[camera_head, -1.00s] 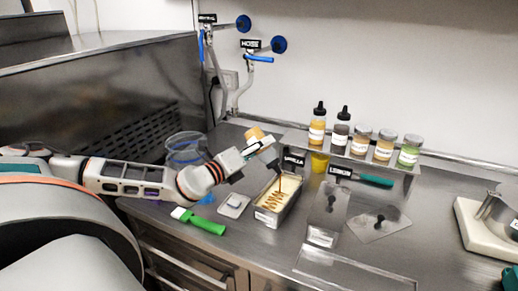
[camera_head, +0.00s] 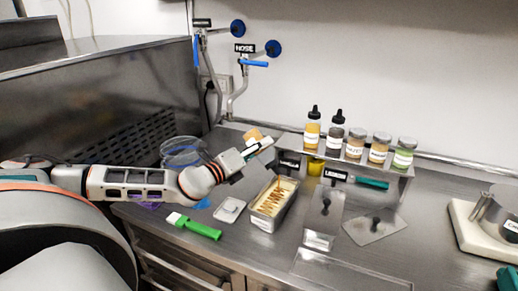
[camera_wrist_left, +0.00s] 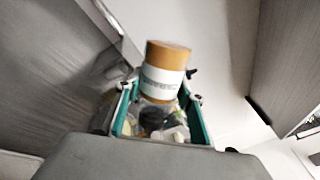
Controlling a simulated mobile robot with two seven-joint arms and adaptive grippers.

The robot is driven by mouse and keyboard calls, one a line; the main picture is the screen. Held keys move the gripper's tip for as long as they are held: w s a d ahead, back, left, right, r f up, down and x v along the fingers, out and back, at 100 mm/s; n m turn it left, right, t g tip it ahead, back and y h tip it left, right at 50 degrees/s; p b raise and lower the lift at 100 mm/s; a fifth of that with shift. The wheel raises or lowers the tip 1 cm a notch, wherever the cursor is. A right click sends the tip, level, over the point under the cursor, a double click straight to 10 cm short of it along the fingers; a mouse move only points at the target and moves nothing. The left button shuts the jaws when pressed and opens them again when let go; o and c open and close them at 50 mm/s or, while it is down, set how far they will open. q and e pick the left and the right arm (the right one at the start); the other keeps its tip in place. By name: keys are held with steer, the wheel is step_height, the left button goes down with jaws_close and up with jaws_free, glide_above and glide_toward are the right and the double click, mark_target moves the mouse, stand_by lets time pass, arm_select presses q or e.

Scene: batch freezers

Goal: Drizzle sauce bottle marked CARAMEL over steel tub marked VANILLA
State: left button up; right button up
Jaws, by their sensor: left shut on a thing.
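My left gripper (camera_head: 262,147) is shut on a tan sauce bottle (camera_head: 253,135) and holds it above the counter, behind and a little left of the steel tub. In the left wrist view the bottle (camera_wrist_left: 165,75) has a white label, too blurred to read, and sits between the green-lined fingers. Its nozzle is hard to make out. The rectangular steel tub (camera_head: 262,223) stands on the counter with pale contents and a brown zigzag of sauce on top. A label is on its front, and a dark sign behind it was legible earlier as VANILLA. My right gripper is not in view.
A raised shelf (camera_head: 290,149) behind holds two black-capped bottles (camera_head: 313,130) and several jars (camera_head: 379,148). A green-handled scraper (camera_head: 200,228) and a small pale dish (camera_head: 230,210) lie left of the tub. Metal plates (camera_head: 375,229) lie to its right.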

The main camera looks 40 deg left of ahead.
arm_select(q)
steer(key=shift+w+a+r+p, duration=0.1)
steer(key=shift+w+a+p, duration=0.05)
steer(key=shift+w, duration=0.85)
steer(key=shift+w+a+p, duration=0.15)
steer(key=shift+w, duration=0.85)
steer(key=shift+w, duration=0.1)
steer(key=n+b, duration=0.2)
steer(key=n, duration=0.2)
stand_by(0.4)
